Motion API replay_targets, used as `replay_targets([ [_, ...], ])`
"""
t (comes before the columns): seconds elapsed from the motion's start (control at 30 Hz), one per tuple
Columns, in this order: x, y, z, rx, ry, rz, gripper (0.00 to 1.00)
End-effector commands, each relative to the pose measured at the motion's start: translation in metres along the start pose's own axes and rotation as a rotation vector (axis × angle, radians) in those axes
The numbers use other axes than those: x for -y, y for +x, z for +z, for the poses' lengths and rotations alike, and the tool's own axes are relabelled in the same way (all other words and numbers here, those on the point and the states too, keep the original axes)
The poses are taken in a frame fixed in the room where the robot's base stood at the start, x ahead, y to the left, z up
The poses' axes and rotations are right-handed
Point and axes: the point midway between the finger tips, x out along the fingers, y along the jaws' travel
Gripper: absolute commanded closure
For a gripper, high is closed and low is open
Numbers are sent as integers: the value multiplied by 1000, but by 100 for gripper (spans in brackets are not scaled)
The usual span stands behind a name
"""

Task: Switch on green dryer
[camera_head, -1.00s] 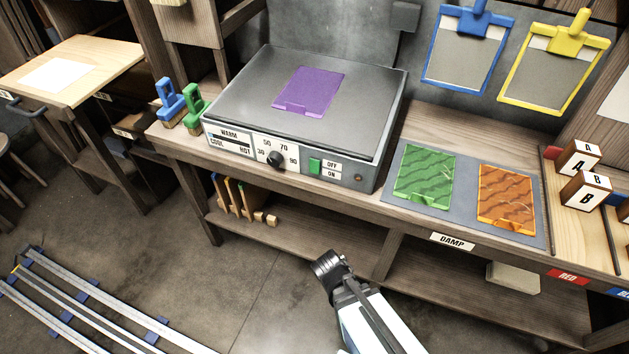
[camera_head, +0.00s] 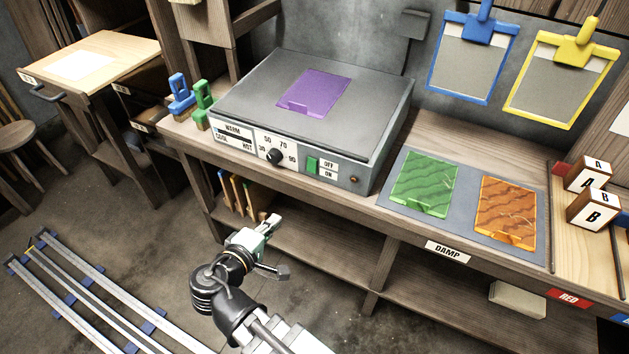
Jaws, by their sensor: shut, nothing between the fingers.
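The grey dryer (camera_head: 372,180) stands on the bench with a purple sheet (camera_head: 314,94) on its flat top. Its front panel has a temperature dial (camera_head: 275,157), a WARM/COOL/HOT strip (camera_head: 234,138) and a green rocker switch (camera_head: 312,165) beside the OFF and ON labels. A small dark orange lamp (camera_head: 354,180) sits right of the labels and looks unlit. My gripper (camera_head: 272,222) is shut and empty, in front of and below the dryer panel, apart from it. The switch is in plain view.
A damp mat (camera_head: 383,197) with green (camera_head: 425,184) and orange (camera_head: 507,212) sheets lies right of the dryer. Blue (camera_head: 179,96) and green (camera_head: 203,105) clamp-like tools stand left of it. A lower shelf (camera_head: 330,245) lies near my gripper. Floor rails (camera_head: 75,290) are at lower left.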

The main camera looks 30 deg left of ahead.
Motion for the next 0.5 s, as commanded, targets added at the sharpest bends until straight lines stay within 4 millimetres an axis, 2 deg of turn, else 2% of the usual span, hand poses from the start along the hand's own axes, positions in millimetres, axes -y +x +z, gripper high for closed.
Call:
replay_targets([
  [0.03, -14, 0, 0, 3, -3, 47, 100],
  [0.2, -36, -1, 0, 10, -25, 153, 100],
  [0.5, -42, -2, 2, 15, -28, 183, 100],
])
